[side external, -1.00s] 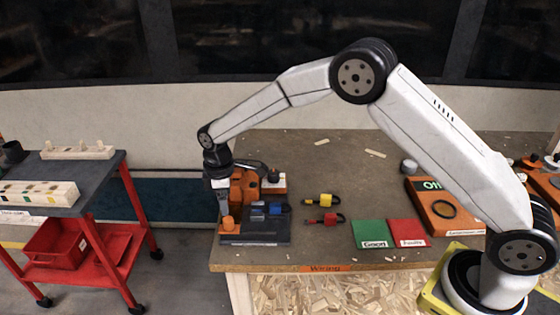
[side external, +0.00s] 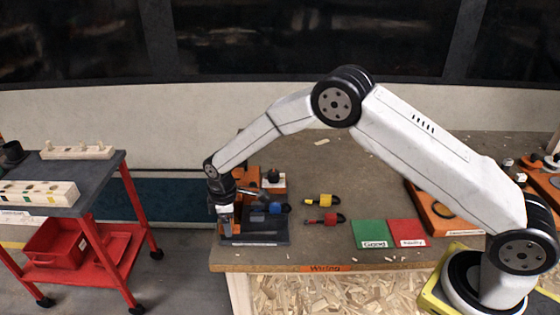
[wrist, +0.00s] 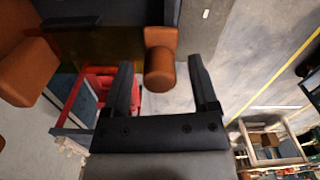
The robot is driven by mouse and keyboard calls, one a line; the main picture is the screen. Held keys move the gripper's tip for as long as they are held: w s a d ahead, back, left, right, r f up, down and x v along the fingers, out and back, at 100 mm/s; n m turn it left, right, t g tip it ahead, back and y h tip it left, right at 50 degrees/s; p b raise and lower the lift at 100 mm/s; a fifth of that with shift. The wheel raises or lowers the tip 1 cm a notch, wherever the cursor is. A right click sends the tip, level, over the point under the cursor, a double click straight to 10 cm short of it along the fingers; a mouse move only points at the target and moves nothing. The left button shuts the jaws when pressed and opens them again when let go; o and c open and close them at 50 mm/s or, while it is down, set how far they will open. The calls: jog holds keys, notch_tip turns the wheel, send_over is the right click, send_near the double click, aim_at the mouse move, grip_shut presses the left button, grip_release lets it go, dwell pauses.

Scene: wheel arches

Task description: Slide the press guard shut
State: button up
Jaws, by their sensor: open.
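The press (side external: 270,232), a dark base with orange parts, stands at the bench's left front corner. In the wrist view, an orange cylindrical knob (wrist: 160,72) on an orange bracket lies between the fingers of my open gripper (wrist: 161,62), with gaps visible on both sides. A dark, tinted panel (wrist: 105,45), apparently the guard, shows beside the bracket. In the side view my gripper (side external: 226,232) is down at the press's left end and hides the knob. How far the guard stands open cannot be told.
A blue padlock (side external: 277,208) is at the press's right side. A yellow padlock (side external: 320,200) and a red padlock (side external: 325,219) lie to the right, then green (side external: 370,233) and red (side external: 407,232) mats. A red trolley (side external: 85,225) stands left, across a floor gap.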

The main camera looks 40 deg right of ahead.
grip_shut()
dwell(1.5)
